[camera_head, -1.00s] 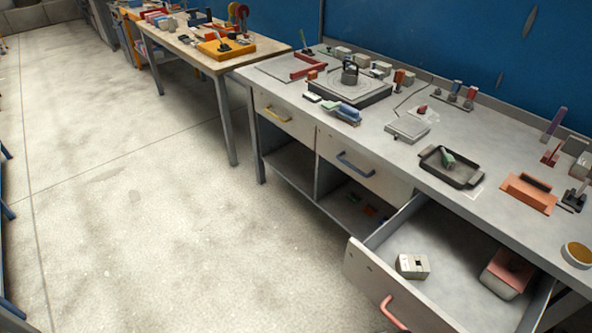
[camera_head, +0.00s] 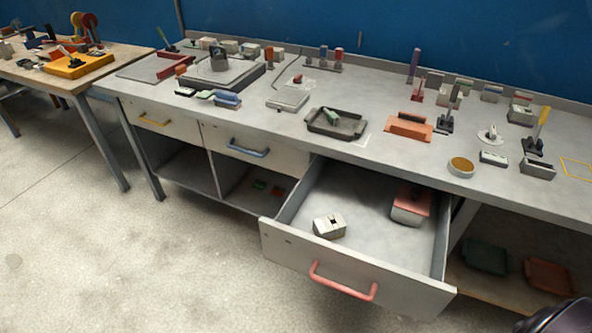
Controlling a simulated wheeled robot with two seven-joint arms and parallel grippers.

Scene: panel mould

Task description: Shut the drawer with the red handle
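The drawer with the red handle (camera_head: 280,247) is pulled well out from the grey workbench, at the lower middle of the head view. Its red handle (camera_head: 341,288) is on the front panel, facing me and down. Inside the drawer lie a pale grey block (camera_head: 329,226) near the front left and a red-topped grey box (camera_head: 409,207) at the right. Neither of my grippers can be made out. A dark rounded shape at the bottom right corner may be part of my arm.
The drawers with the yellow handle (camera_head: 153,121) and blue handle (camera_head: 248,150) are closed. The benchtop (camera_head: 370,85) holds a black tray (camera_head: 336,122), an orange block (camera_head: 408,126) and many small parts. Open shelves lie below. The floor at lower left is clear.

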